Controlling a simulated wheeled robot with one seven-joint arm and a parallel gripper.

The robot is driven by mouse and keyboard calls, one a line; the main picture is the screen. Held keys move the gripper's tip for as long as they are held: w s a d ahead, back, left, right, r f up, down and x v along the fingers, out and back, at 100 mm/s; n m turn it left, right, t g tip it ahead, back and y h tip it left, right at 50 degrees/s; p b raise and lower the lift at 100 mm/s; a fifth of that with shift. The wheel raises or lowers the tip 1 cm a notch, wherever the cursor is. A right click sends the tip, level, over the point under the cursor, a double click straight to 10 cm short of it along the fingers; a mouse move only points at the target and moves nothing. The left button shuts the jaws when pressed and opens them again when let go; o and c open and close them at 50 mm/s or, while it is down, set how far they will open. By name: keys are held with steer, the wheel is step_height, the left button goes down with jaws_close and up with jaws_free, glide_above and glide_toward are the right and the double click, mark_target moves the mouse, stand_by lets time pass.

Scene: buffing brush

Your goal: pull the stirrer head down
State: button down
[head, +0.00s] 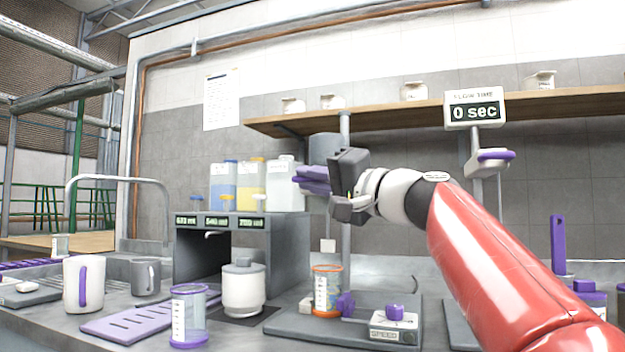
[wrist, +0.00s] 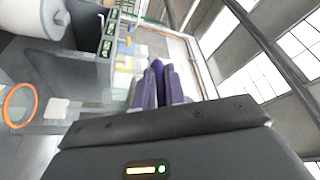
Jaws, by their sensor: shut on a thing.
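The stirrer stands on a flat grey base (head: 285,325) with a tall pole (head: 345,240). Its grey cylindrical stirrer head (head: 322,148) is high on the pole, partly hidden behind my gripper. The purple pieces lie close together in the wrist view (wrist: 158,85). An orange-rimmed beaker (head: 326,292) stands on the base, below the head.
A purple-knobbed speed box (head: 394,328) is at the base's right. A grey dispenser (head: 292,240), a white pot (head: 243,290), a purple-rimmed beaker (head: 188,318) and mugs (head: 84,284) stand to the left. A flow-time display (head: 474,109) and wooden shelf (head: 400,113) are at the upper right.

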step_height(320, 180, down, 10)
steer(key=b, duration=0.8)
steer(key=shift+a, duration=0.1)
steer(key=c, duration=1.6)
jaws_free()
steer(key=shift+o, duration=0.5)
steer(key=shift+r, duration=0.1)
steer(key=b+v, duration=0.1)
steer(key=v, duration=0.7)
steer(key=shift+b, duration=0.4)
steer(key=shift+w, duration=0.1)
